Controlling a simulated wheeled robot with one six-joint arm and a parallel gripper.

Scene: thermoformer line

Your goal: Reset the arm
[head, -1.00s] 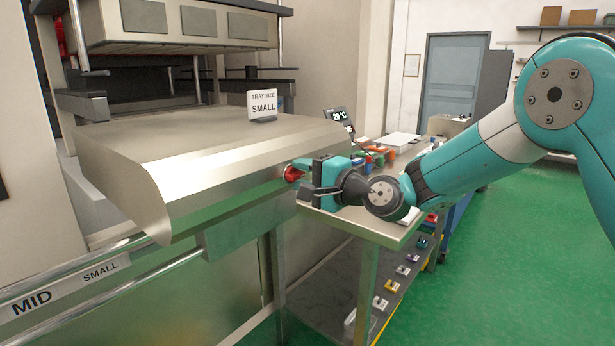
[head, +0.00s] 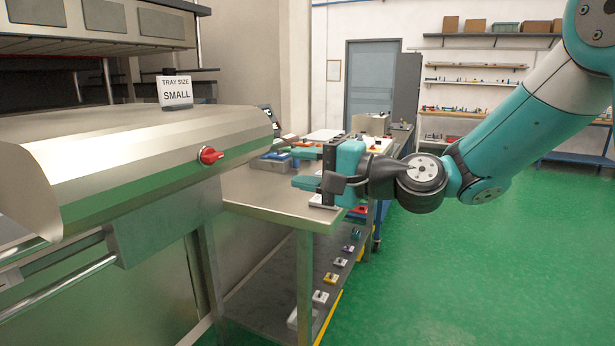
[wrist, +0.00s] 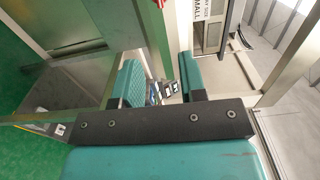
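My gripper (head: 304,167) is at the end of my teal arm, over the front part of the steel table, pointing left toward the machine. Its two teal fingers are apart with nothing held between them; the gap also shows in the wrist view (wrist: 162,85). The red knob (head: 210,155) sits on the front face of the steel machine hood (head: 130,155). A clear gap lies between the knob and my fingertips.
A "TRAY SIZE SMALL" sign (head: 175,92) stands on the hood. The steel table (head: 275,198) holds small coloured items at the back, with more on its lower shelf. Wall shelves (head: 480,82) are at the back. Open green floor (head: 480,270) lies to the right.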

